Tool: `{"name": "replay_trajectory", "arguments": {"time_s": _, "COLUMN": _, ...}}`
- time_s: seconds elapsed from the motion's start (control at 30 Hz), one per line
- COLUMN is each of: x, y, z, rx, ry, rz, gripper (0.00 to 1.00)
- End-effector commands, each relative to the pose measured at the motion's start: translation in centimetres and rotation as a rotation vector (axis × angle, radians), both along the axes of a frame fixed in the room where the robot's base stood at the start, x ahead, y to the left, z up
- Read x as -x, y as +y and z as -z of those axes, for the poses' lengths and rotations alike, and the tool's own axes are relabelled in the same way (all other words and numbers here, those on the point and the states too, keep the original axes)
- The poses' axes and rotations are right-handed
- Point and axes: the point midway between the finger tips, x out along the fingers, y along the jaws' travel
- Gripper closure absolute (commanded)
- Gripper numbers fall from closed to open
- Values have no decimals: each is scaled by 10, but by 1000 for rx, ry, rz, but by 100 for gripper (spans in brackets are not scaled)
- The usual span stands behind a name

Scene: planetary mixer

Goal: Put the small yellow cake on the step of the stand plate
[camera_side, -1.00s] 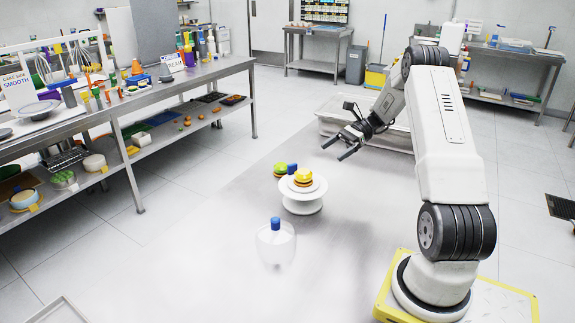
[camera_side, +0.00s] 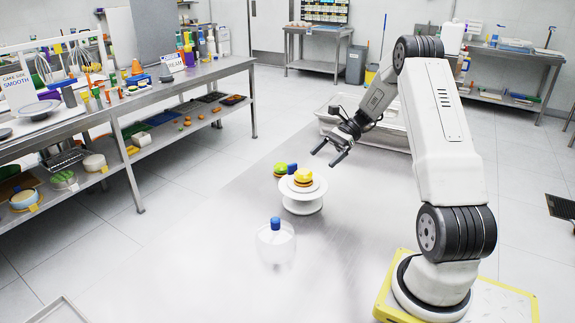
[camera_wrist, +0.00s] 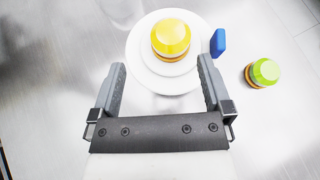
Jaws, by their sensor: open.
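The small yellow cake (camera_side: 303,177), with brown and orange layers under its yellow top, sits on the white stand plate (camera_side: 303,199). In the wrist view the yellow cake (camera_wrist: 171,38) rests on the raised inner disc of the stand plate (camera_wrist: 135,66), near its centre. My gripper (camera_side: 324,158) is open and empty, above and slightly right of the cake in the side view. In the wrist view my gripper (camera_wrist: 161,62) has its fingers wide apart, pointing toward the plate, with the cake beyond the fingertips. Nothing touches the cake's sides.
A green-topped cake (camera_wrist: 264,73) stands on the table right of the plate in the wrist view. A blue block-like part (camera_wrist: 218,43) shows at the plate's edge. A clear dome (camera_side: 276,246) with a blue knob stands in front of the stand.

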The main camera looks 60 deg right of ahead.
Motion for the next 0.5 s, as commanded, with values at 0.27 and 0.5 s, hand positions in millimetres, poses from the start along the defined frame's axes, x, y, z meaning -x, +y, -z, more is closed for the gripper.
{"name": "replay_trajectory", "arguments": {"time_s": 0.27, "x": -13, "y": 83, "z": 9, "rx": 288, "ry": 0, "rz": -293, "gripper": 0}}
{"name": "replay_trajectory", "arguments": {"time_s": 0.5, "x": -3, "y": 151, "z": 17, "rx": 573, "ry": -81, "rz": -623, "gripper": 0}}
